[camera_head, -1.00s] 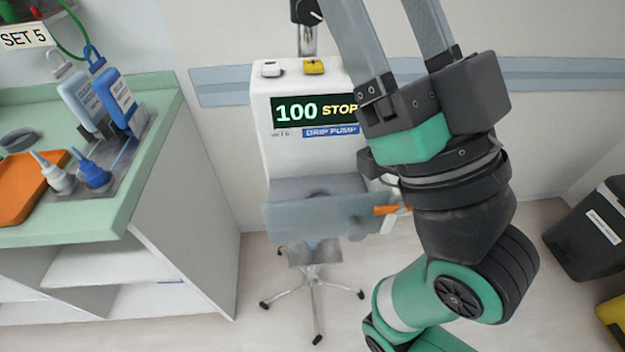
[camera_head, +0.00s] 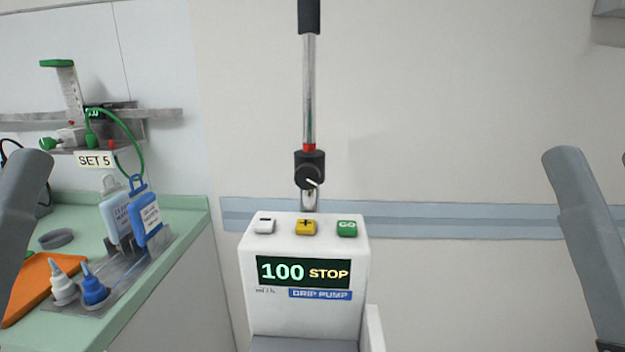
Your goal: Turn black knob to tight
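The black knob (camera_head: 308,172) is on the metal pole (camera_head: 309,95) behind the drip pump, just below a red collar. Its white pointer mark points to the lower right. No gripper touches it. A grey finger-like bar (camera_head: 20,205) of mine stands at the left edge, probably part of my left gripper. A similar bar (camera_head: 588,245) stands at the right edge, probably a finger of my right gripper. Both are well apart from the knob. The rest of each gripper is out of frame, so their opening is hidden.
The white drip pump (camera_head: 300,325) reads 100 STOP and has white, yellow and green buttons on top. A green-topped counter (camera_head: 190,215) at left holds bottles and an orange tray (camera_head: 28,285). Space right of the pole is clear.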

